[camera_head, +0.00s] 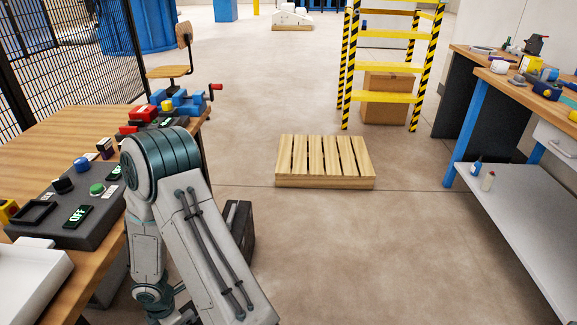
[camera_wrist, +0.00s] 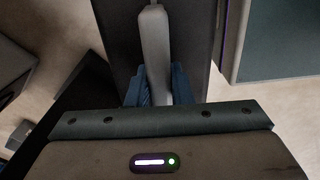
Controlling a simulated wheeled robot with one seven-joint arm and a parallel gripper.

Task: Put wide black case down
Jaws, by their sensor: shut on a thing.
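The wide black case (camera_head: 239,228) shows in part in the head view, behind my forearm and beside the left workbench; most of it is hidden. In the wrist view the case's dark top (camera_wrist: 115,25) fills the upper middle, with a pale grey handle (camera_wrist: 154,45) running along it. My gripper (camera_wrist: 158,88) is shut on that handle, with a blue-grey finger on each side. In the head view my arm covers the grip. I cannot tell whether the case touches the floor.
A wooden pallet (camera_head: 325,160) lies on open floor ahead. The left workbench (camera_head: 50,135) carries a control box (camera_head: 70,205) and a white tray (camera_head: 30,275). A yellow ladder (camera_head: 385,97), a cardboard box (camera_head: 386,108) and a right bench with a grey shelf (camera_head: 525,215) stand beyond.

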